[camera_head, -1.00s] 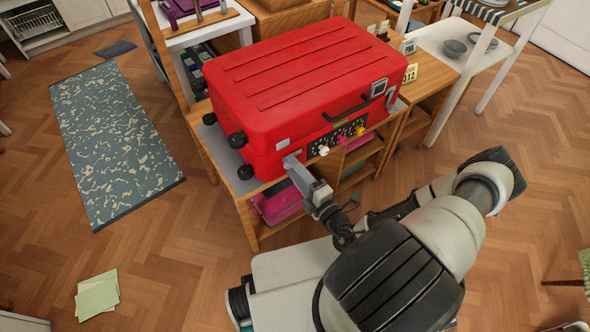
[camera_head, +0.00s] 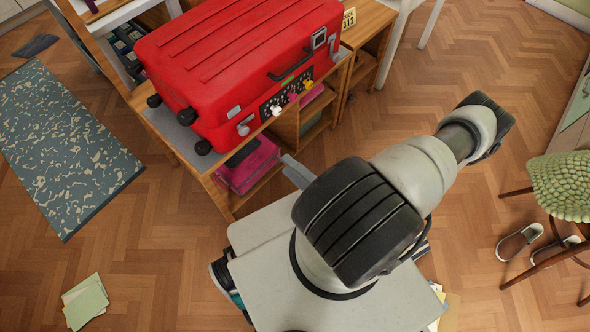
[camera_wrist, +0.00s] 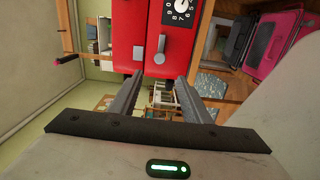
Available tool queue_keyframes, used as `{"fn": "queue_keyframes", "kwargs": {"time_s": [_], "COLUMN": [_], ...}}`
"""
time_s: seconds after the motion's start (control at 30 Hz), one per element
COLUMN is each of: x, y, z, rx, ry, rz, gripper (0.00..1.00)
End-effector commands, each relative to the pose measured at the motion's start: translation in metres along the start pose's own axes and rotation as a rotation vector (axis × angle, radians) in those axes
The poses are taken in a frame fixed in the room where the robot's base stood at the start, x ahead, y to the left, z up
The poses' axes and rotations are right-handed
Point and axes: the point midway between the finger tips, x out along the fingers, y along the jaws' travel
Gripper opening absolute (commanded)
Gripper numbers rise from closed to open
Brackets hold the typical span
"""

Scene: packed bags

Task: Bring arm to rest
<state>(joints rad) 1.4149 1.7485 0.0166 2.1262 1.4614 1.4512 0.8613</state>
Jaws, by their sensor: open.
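My gripper (camera_wrist: 163,97) shows in the wrist view with its two grey fingers apart and nothing between them. The red suitcase (camera_wrist: 140,35) is beyond the fingers in that view, with a gap in front of it. In the head view my arm is folded over my base, and its bulk hides most of the gripper. The red suitcase (camera_head: 240,55) lies closed on the wooden shelf unit (camera_head: 212,185), with its handle and latch side facing me. A dial and small knobs show on its front face.
A pink case (camera_head: 250,165) sits on the lower shelf. A patterned rug (camera_head: 65,145) lies at left and papers (camera_head: 85,300) at lower left. A green chair (camera_head: 562,185) and shoes (camera_head: 520,242) are at right. Open wooden floor lies between the shelf and the chair.

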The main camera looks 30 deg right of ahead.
Motion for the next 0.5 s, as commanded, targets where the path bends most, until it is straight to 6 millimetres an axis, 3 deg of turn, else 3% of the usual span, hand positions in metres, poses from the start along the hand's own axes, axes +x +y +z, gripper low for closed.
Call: {"fn": "queue_keyframes", "kwargs": {"time_s": [0.13, 0.5], "x": [-0.009, -0.0099], "y": [0.0002, 0.0], "z": [0.0, -0.0002], "rx": [0.0, 0.0], "ry": [0.0, 0.001], "rz": [0.0, 0.0], "gripper": [0.44, 0.44]}}
